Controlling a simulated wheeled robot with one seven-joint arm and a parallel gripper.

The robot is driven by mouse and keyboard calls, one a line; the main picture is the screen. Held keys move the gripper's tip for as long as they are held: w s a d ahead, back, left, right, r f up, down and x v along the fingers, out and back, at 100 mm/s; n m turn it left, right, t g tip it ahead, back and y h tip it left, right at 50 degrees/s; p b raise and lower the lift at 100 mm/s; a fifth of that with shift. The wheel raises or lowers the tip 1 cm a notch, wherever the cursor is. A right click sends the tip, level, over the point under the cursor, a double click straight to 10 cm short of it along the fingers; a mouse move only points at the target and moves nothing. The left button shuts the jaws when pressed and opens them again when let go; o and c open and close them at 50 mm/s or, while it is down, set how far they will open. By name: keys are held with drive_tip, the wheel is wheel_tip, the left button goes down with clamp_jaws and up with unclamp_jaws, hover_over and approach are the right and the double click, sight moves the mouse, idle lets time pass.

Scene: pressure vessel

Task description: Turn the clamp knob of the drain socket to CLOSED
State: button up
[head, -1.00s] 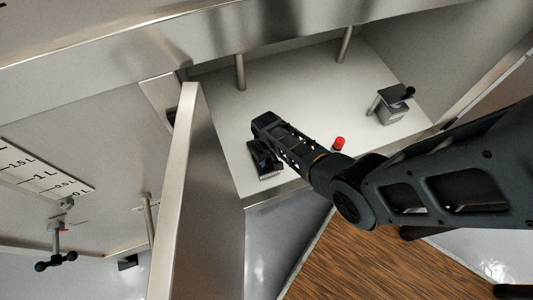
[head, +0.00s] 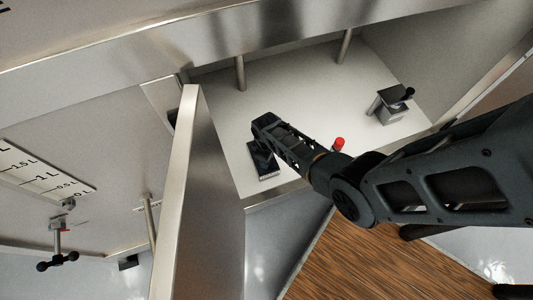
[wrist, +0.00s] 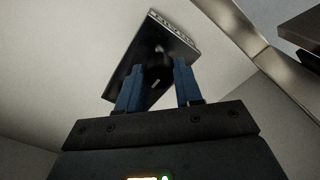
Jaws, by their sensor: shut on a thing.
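The drain socket shows as a dark block (head: 264,164) with a light edge strip, on the pale floor of the recess just below the end of my arm in the head view. In the wrist view its dark plate (wrist: 145,45) has a strip of small markings along the far edge, too small to read. My gripper (wrist: 158,68) has its two blue fingers around a dark clamp knob (wrist: 155,76) on the plate and is shut on it. Much of the knob is hidden in shadow and between the fingers. In the head view my wrist hides the fingers and the knob.
An upright metal panel (head: 180,190) stands close left of my gripper. A second fixture with a black knob (head: 390,103) is at the right of the recess. A red knob (head: 338,143) is beside my forearm. A black-handled valve (head: 58,261) is at lower left.

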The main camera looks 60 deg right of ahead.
idle(0.3)
drive_tip(key=o, duration=1)
drive_tip(key=shift+o, duration=0.2)
wheel_tip(320, 180, up, 8)
drive_tip(key=p, duration=0.3)
drive_tip(key=shift+f, duration=0.1)
